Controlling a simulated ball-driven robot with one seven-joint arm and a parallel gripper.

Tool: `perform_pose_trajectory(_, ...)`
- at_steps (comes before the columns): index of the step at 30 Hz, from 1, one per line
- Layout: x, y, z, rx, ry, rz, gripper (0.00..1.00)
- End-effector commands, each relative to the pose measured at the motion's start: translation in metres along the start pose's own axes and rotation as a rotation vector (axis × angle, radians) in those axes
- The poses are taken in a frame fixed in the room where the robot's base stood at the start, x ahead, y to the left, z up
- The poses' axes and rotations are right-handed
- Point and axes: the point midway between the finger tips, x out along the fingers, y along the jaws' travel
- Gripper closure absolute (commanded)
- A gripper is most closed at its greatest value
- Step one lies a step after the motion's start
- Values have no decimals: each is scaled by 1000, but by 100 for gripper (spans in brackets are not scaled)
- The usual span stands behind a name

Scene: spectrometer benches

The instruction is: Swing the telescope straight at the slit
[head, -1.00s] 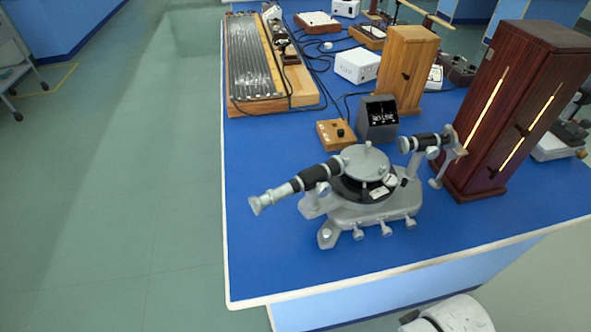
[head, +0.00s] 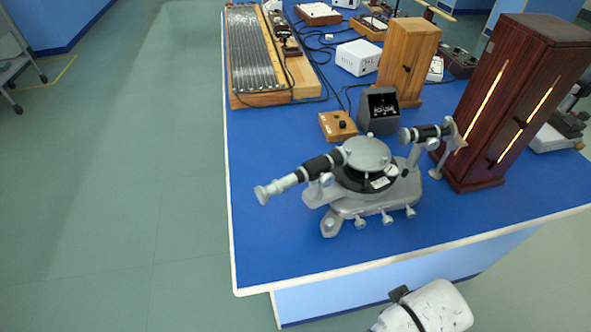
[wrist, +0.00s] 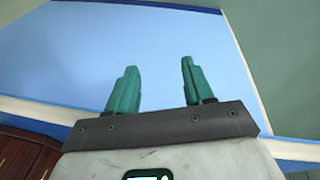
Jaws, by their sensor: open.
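The spectrometer (head: 365,180) stands near the front edge of the blue bench, with a round grey table on top. Its telescope (head: 300,179), a black and silver tube, points out to the left and toward the front. The collimator (head: 428,132) extends to the right, its slit end close to the dark wooden lamp housing. The two tubes look nearly in line, but I cannot tell exactly. My gripper (wrist: 155,85) shows in the wrist view with its two green fingers apart and empty, facing the bench's pale blue side. The spectrometer is not in the wrist view.
The dark wooden lamp housing (head: 510,100) with glowing slits stands at the right. A grey readout box (head: 379,111), a small wooden control box (head: 338,126) and a lighter wooden cabinet (head: 408,60) stand behind. The bench (head: 265,245) is clear at the front left.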

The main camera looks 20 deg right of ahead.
Motion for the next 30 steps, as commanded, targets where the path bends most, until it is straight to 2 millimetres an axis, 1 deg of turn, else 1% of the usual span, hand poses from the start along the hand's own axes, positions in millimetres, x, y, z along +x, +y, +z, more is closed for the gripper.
perform_pose_trajectory(1,-14,6,-19,-54,52,72,48)
perform_pose_trajectory(4,-38,16,-60,-189,180,244,48)
perform_pose_trajectory(5,-46,16,-72,-235,219,295,48)
perform_pose_trajectory(6,-58,15,-88,-297,271,360,48)
perform_pose_trajectory(8,-77,10,-112,-396,348,456,48)
perform_pose_trajectory(9,-91,4,-127,-466,400,519,48)
perform_pose_trajectory(11,-113,-9,-149,-576,479,610,48)
perform_pose_trajectory(12,-128,-20,-162,-651,531,669,48)
perform_pose_trajectory(14,-149,-40,-178,-761,605,750,48)
perform_pose_trajectory(15,-162,-54,-187,-830,651,798,48)
perform_pose_trajectory(18,-186,-86,-200,-970,742,892,48)
perform_pose_trajectory(21,-201,-107,-206,-1057,798,949,48)
perform_pose_trajectory(25,-206,-117,-212,-1097,823,976,48)
perform_pose_trajectory(28,-203,-115,-220,-1098,823,979,48)
perform_pose_trajectory(30,-200,-112,-230,-1096,822,979,48)
